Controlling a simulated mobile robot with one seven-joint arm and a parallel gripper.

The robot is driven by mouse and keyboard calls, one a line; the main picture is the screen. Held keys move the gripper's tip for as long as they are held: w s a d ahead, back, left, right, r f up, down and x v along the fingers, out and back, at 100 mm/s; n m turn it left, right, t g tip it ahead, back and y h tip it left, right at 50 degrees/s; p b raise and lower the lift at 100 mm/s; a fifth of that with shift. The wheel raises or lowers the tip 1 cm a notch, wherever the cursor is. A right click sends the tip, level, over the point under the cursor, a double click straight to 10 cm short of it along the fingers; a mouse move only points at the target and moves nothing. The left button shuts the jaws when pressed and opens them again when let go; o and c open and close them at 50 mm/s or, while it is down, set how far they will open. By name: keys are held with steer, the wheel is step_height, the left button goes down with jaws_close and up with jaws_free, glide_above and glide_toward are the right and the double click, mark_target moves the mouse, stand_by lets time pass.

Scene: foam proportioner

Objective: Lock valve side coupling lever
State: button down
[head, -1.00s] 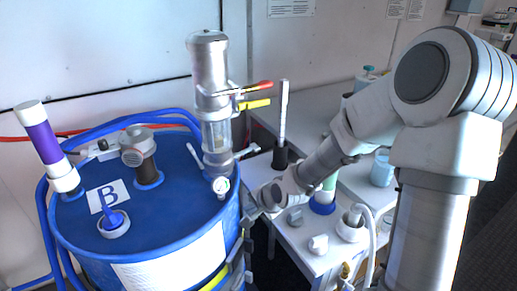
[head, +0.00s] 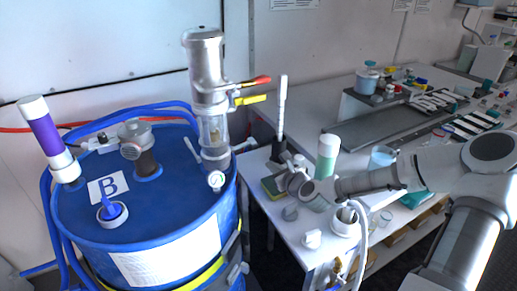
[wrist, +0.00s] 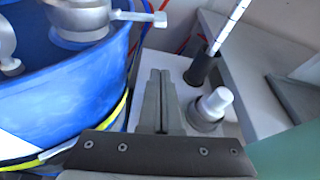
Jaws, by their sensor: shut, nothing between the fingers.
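A metal pump cylinder (head: 207,80) stands upright on the blue drum (head: 160,205). At its base is a coupling with a lever arm on each side: the right lever (head: 245,146) sticks out toward the table, the left lever (head: 190,147) points up and left. I cannot tell which is the valve side one. In the wrist view one coupling lever (wrist: 138,16) sticks out to the right above the drum rim. My gripper (head: 284,160) is right of the drum, over the white table, apart from the levers. In the wrist view my gripper (wrist: 161,75) is shut and empty.
Red and yellow valve handles (head: 255,82) stick out above the coupling. A black holder with a white rod (head: 281,120) stands close to my gripper. A green-white bottle (head: 327,155) and a white hose (head: 368,225) are near my arm.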

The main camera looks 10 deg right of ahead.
mark_target(243, 146)
stand_by(0.3)
steer(key=w+a+p, duration=0.1)
steer(key=w+a, duration=0.2)
steer(key=w, duration=0.6)
steer(key=shift+r, duration=0.3)
steer(key=shift+r, duration=0.1)
stand_by(0.3)
